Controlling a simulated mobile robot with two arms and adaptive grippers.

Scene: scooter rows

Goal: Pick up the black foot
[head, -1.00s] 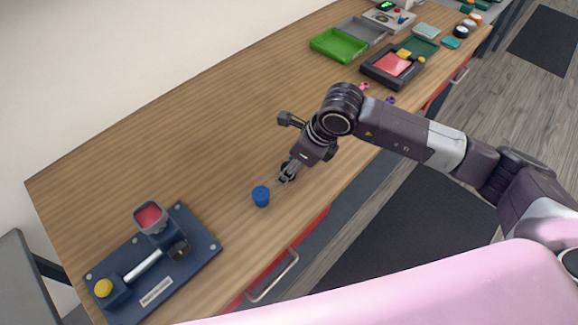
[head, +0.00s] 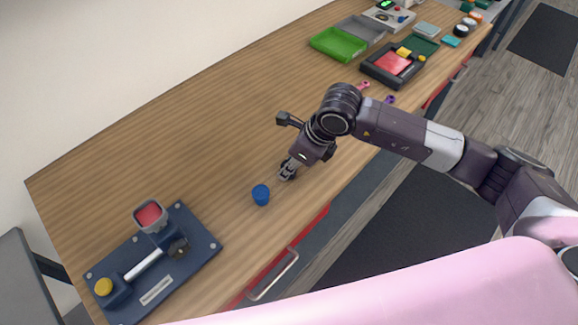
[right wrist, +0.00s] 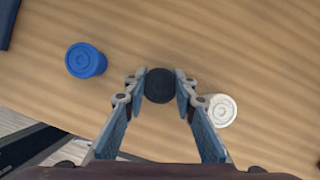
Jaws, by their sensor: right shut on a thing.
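The black foot (right wrist: 159,84) is a small dark round piece between the fingertips of my right gripper (right wrist: 160,98) in the right wrist view. The gripper is shut on it, with one finger against each side. In the head view my right gripper (head: 287,172) is low over the table near its front edge, and the foot is mostly hidden by the fingers. I cannot tell whether the foot still touches the table. My left gripper is not in view.
A blue foot (right wrist: 86,60) stands just left of the gripper, also in the head view (head: 261,194). A white foot (right wrist: 221,110) is close beside the right finger. A blue fixture (head: 190,250) is at front left, a green tray (head: 338,45) farther back. The table's middle is clear.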

